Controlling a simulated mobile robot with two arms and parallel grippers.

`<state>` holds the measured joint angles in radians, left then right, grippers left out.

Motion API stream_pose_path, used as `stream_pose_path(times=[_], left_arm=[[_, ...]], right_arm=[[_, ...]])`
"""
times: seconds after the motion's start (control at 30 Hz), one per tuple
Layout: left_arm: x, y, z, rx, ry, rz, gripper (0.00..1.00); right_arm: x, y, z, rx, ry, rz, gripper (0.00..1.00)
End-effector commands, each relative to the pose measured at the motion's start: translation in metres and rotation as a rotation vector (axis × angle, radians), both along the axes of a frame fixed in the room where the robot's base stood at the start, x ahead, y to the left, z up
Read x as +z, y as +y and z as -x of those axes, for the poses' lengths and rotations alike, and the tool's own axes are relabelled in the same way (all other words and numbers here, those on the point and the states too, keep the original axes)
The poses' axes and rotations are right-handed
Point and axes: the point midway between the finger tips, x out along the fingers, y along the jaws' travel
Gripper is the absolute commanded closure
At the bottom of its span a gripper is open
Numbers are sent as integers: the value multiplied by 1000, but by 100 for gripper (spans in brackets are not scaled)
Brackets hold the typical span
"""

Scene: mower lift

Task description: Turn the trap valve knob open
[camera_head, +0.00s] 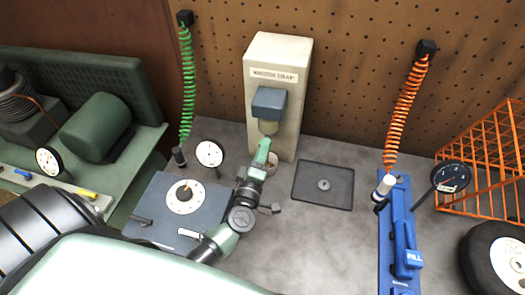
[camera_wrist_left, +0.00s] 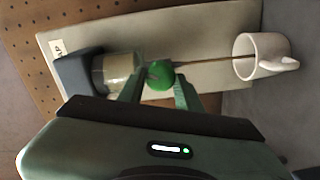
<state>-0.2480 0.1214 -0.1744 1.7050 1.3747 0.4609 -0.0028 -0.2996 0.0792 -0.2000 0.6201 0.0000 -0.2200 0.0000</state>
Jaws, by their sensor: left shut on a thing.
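The moisture trap (camera_head: 269,103) has a blue-grey head and a clear bowl on a beige upright panel (camera_head: 287,57) at the back. In the left wrist view its bowl (camera_wrist_left: 117,72) holds something yellowish. The round green valve knob (camera_wrist_left: 160,74) lies below the bowl, between my left fingertips. My left gripper (camera_head: 262,150) is shut on the knob, which it hides in the head view. A thin brown line runs from the knob area into a white mug (camera_wrist_left: 262,55); I cannot tell surely whether it is liquid. My right gripper is not in view.
A grey-blue box with a dial (camera_head: 184,196) is left of my left arm. A dark tray (camera_head: 323,186) lies right of the trap. A blue tool (camera_head: 399,245), an orange rack (camera_head: 485,160) and a wheel (camera_head: 497,257) are at the right. The front middle bench is clear.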

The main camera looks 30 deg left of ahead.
Motion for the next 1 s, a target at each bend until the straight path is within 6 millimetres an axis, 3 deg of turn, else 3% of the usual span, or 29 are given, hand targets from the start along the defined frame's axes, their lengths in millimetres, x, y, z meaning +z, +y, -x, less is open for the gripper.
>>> stream_pose_path(times=[0.5,1.0], left_arm=[[-4,0,1,2,-98,387,100],[-3,0,1,1,-126,499,100]], right_arm=[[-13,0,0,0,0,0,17],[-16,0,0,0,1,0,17]])
